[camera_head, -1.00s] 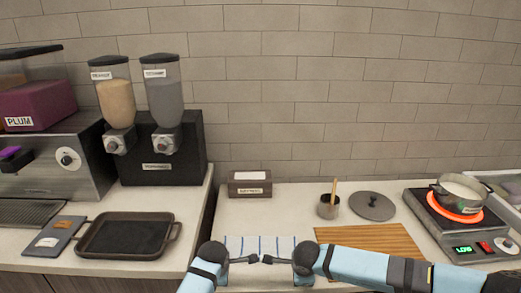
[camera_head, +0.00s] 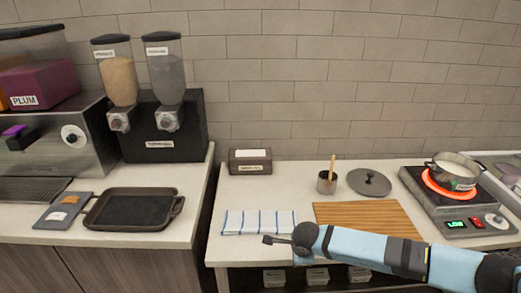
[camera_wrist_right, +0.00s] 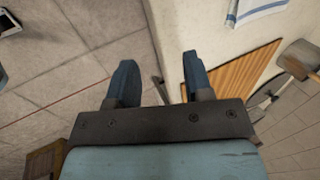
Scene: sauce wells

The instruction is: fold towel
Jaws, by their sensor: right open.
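The towel (camera_head: 259,222) is white with blue stripes. It lies flat on the counter as a narrow rectangle near the front edge, left of the wooden board. It also shows at the top of the right wrist view (camera_wrist_right: 258,10). My right gripper (camera_head: 270,240) is at the counter's front edge, just in front of the towel in the head view. In the right wrist view its two fingers (camera_wrist_right: 159,62) are apart with nothing between them. My left gripper is not in view.
A wooden board (camera_head: 370,217) lies right of the towel, with a metal cup (camera_head: 327,184) and a grey lid (camera_head: 368,183) behind. A small labelled box (camera_head: 250,162) stands at the back. A pot (camera_head: 453,170) sits on a glowing burner at right. A gap separates the left counter.

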